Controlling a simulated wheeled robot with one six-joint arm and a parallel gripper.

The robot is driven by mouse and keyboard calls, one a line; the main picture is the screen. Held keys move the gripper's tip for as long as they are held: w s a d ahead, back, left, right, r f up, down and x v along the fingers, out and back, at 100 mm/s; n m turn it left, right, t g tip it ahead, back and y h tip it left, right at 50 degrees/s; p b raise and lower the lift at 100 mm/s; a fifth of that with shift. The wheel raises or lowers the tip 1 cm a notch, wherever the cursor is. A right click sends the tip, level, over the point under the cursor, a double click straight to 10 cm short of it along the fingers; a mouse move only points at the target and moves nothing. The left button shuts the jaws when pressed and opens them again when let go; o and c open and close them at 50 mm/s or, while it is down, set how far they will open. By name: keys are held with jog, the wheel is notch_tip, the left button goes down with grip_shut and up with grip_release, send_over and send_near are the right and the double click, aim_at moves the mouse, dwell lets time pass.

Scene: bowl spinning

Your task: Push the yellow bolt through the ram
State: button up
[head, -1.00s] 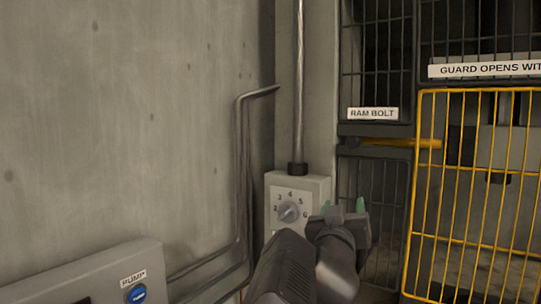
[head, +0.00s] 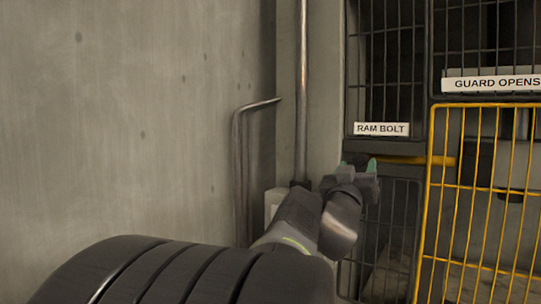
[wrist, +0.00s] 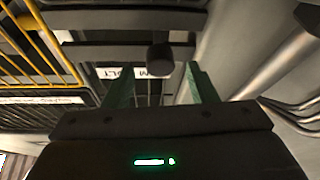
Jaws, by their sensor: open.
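The yellow bolt (head: 408,160) lies level in a dark bracket below the RAM BOLT label (head: 381,129) in the head view. Its right end reaches the yellow guard; its left part is hidden behind my gripper. My gripper (head: 358,164) is open at about the bolt's height, at its left end. In the wrist view its green fingers (wrist: 163,88) stand apart with nothing gripped. A dark round knob (wrist: 160,59) shows beyond and between them; I cannot tell whether they touch it, or whether it belongs to the bolt.
The yellow mesh guard (head: 480,106) stands at the right under a GUARD OPENS label (head: 497,84). Dark mesh panels surround the bolt. A vertical pipe (head: 301,90) and a bent pipe (head: 240,150) run along the concrete wall. A grey box (head: 274,200) is mostly hidden by my arm.

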aim_at(359, 162)
jog(key=shift+p+x, duration=0.4)
jog(key=shift+x, duration=1.8)
